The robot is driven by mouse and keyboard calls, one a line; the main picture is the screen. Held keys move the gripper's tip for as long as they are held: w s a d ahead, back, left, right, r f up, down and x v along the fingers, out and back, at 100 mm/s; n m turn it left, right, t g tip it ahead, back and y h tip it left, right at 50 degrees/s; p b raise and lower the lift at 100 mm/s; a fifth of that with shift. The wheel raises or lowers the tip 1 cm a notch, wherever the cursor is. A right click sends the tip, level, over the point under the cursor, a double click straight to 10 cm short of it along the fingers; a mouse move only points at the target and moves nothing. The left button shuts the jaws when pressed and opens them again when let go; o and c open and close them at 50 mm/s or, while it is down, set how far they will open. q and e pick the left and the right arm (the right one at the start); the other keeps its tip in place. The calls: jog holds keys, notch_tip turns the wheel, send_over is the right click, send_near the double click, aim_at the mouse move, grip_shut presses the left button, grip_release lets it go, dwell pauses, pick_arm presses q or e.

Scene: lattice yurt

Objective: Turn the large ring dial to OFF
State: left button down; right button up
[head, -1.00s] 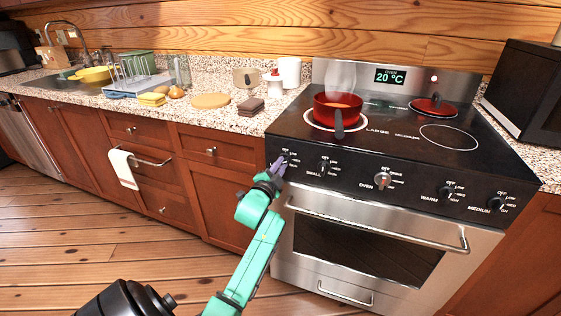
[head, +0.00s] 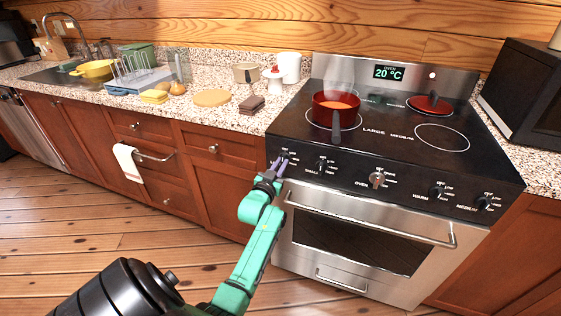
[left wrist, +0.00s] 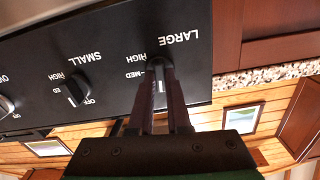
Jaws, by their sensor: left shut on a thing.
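The large ring dial is the leftmost knob on the stove's black front panel. In the left wrist view the dial (left wrist: 158,65) sits beside the upside-down LARGE label, with HIGH and MED readable to its left. My left gripper (head: 279,163) is at this dial, and its fingers (left wrist: 161,75) are shut on the knob. The fingers cover part of the dial and its markings, so I cannot tell its exact setting. My right gripper is not in view.
A red pot (head: 337,109) with orange contents steams on the large ring. A red lid (head: 430,104) lies at the back right of the cooktop. The small dial (head: 321,165) and oven dial (head: 376,180) are to the right. An oven handle (head: 370,214) runs below.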

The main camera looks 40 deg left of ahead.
pick_arm(q)
jog(key=shift+n, duration=0.6)
jog(key=shift+p, duration=0.3)
jog(key=c, duration=0.9)
grip_release()
jog(key=v, duration=1.4)
jog(key=shift+s+d, duration=0.15)
jog(key=shift+s, duration=0.15)
jog(key=shift+f, duration=0.1)
